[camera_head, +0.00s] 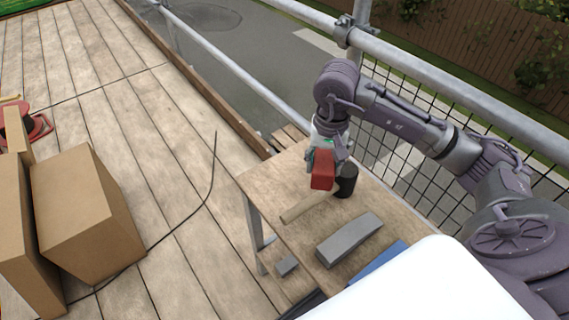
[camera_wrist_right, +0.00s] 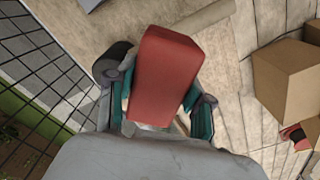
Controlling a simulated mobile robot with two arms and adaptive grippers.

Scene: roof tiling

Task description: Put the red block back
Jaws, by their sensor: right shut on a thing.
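The red block (camera_head: 322,169) is held in my right gripper (camera_head: 325,157), above the far part of the wooden table (camera_head: 262,181). In the right wrist view the red block (camera_wrist_right: 166,72) sits between the two fingers of my right gripper (camera_wrist_right: 168,100), which are shut on it. The block appears to be raised off the table top, in front of a black cylindrical thing (camera_head: 347,181). My left gripper is not in view.
A wooden rod (camera_head: 304,208), a grey bar (camera_head: 349,239) and a blue thing (camera_head: 378,266) lie on the table. Cardboard boxes (camera_head: 88,215) stand on the plank floor at left. Metal railing (camera_head: 225,62) runs behind.

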